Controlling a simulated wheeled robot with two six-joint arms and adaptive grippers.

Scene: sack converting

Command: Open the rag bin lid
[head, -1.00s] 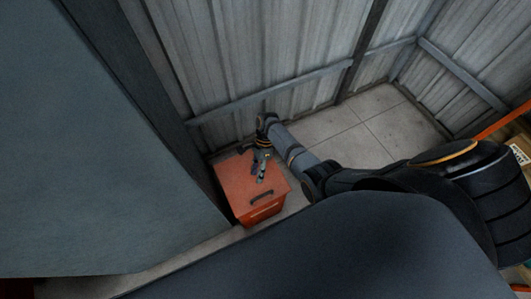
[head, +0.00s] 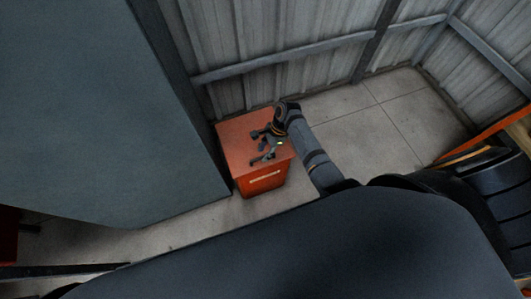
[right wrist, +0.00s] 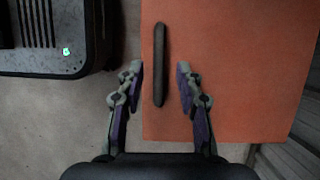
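The rag bin (head: 262,184) is an orange-red box with a pale label on its front, standing on the floor by the metal wall. Its lid (head: 235,133) lies flat and closed; it fills much of the right wrist view (right wrist: 235,75). The dark bar handle (right wrist: 159,65) shows on the lid there. My right gripper (head: 257,148) is over the lid in the head view. Its fingers (right wrist: 160,78) are open and empty, one on each side of the handle's near part in the picture. I cannot tell whether they touch it. My left gripper is not in view.
A large grey-blue panel (head: 110,110) stands close to the bin's left. The corrugated wall (head: 290,60) is behind it. Concrete floor (head: 375,125) is clear to the right. A dark ribbed body with a green light (right wrist: 50,35) fills the right wrist view's upper left.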

